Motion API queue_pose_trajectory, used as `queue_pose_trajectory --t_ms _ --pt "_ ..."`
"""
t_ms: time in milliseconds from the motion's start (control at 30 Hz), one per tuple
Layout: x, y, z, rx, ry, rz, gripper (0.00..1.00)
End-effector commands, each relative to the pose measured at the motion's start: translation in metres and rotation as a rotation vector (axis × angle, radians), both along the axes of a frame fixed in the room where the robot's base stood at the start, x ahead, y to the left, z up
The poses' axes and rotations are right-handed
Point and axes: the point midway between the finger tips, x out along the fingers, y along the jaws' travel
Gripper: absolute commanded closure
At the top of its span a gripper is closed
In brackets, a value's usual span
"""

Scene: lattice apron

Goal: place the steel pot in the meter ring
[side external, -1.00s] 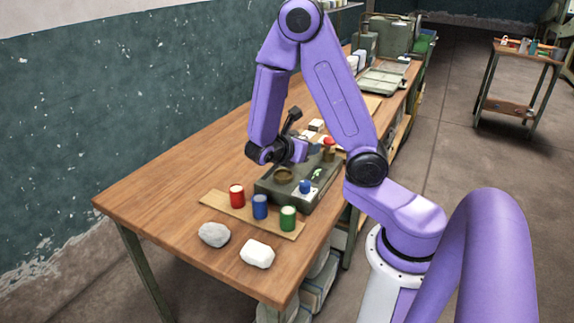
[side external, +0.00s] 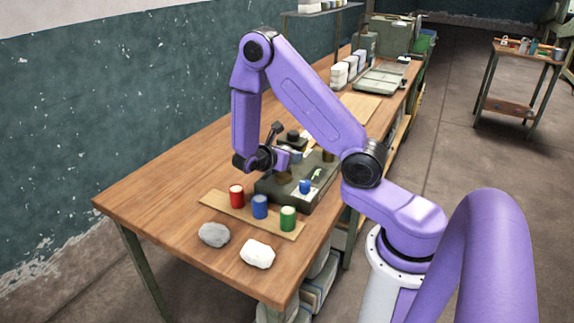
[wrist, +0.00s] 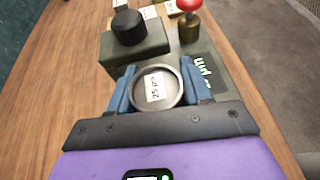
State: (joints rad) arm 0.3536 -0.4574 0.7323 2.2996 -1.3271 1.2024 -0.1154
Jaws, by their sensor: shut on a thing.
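My gripper (wrist: 158,72) has its blue fingers on both sides of the steel pot (wrist: 172,98), shut on it. The pot is a round, shallow grey metal cup with a white label inside. In the side external view my gripper (side external: 289,158) is over the dark green meter (side external: 268,190), near its left end. The brownish meter ring (side external: 284,177) shows partly just below the fingers. In the wrist view the pot hides the ring. I cannot tell whether the pot touches it.
A blue cup (side external: 305,187) stands on the meter's front. Red (side external: 237,197), blue (side external: 260,207) and green (side external: 288,218) cans stand on a board, with two pale stones in front. In the wrist view a black knob (wrist: 128,27) and red-topped brass post (wrist: 189,30) stand close beyond the pot.

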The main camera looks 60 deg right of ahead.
Motion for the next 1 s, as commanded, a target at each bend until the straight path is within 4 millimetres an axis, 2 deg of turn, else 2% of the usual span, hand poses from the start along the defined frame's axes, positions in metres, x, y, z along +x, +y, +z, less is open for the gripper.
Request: queue_pose_trajectory --t_ms 167,433,933,967,1000 --pt "0.006 -0.004 -0.008 0.0 0.001 -0.002 0.87" --pt "0.006 -0.004 -0.036 0.0 0.002 0.0 0.87" --pt "0.006 -0.004 -0.043 0.0 0.0 0.0 0.87" --pt "0.006 -0.004 -0.043 0.0 0.0 0.0 0.42" --pt "0.006 -0.004 -0.042 0.0 0.0 0.0 0.28"
